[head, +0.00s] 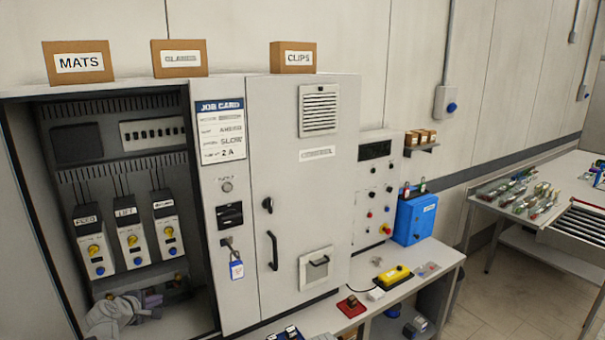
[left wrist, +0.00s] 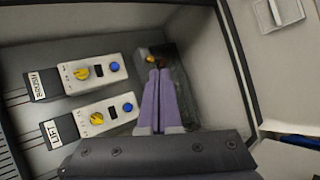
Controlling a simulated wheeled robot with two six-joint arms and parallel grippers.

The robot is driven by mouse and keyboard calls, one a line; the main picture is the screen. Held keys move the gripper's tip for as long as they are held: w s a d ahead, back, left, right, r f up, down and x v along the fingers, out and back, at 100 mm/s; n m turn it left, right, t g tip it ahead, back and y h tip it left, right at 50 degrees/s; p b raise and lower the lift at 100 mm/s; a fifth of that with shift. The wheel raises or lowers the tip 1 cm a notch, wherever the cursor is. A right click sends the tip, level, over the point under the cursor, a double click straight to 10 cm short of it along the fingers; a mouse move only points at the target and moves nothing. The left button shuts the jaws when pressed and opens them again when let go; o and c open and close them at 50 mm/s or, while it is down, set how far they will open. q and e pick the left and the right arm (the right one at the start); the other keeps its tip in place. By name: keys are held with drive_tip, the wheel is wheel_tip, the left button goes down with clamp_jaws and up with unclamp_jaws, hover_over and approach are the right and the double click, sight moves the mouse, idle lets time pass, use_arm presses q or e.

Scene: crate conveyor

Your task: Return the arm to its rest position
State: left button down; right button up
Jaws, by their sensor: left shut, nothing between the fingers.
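My left gripper (head: 152,300) is low inside the open cabinet, below the row of switch units. In the left wrist view its two purple fingers (left wrist: 159,78) are together with nothing between them. The fingertips are close to a small dark grey part with an orange spot (left wrist: 150,59); I cannot tell whether they touch it. The switch units are the FEED unit (head: 94,243), the LIFT unit (head: 132,238) and a third unit (head: 167,228), each with a yellow knob and a blue button. My right gripper is not in view.
The cabinet's side wall (left wrist: 236,60) stands close to the fingers. Floor beyond the bench is clear.

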use_arm(q)
drive_tip(key=s+d+f+m+g+h, duration=0.1)
drive_tip(key=s+d+f+m+g, duration=0.15)
drive_tip(key=d, duration=0.45)
drive_tip(key=s+d+f+m+g+h, duration=0.15)
drive_tip(key=d+m, duration=0.25)
drive_tip(key=d, duration=0.4)
drive_tip(key=s+d+f+m+g, duration=0.1)
drive_tip(key=d+f+m, duration=0.2)
drive_tip(key=d, duration=0.4)
drive_tip(key=s+d+f+m+g+y, duration=0.2)
drive_tip(key=s+d+m, duration=0.4)
drive_tip(key=s, duration=0.3)
drive_tip(key=s+d+f+m+g+y, duration=0.1)
drive_tip(key=s+d+m+g+y, duration=0.1)
drive_tip(key=s+d+m+g, duration=0.2)
drive_tip(key=shift+s+d+f+m+g+y+b, duration=0.4)
drive_tip(key=shift+s+d+m, duration=1.25)
drive_tip(key=shift+s, duration=1.6)
drive_tip(key=shift+d+n, duration=0.25)
drive_tip(key=shift+n, duration=0.05)
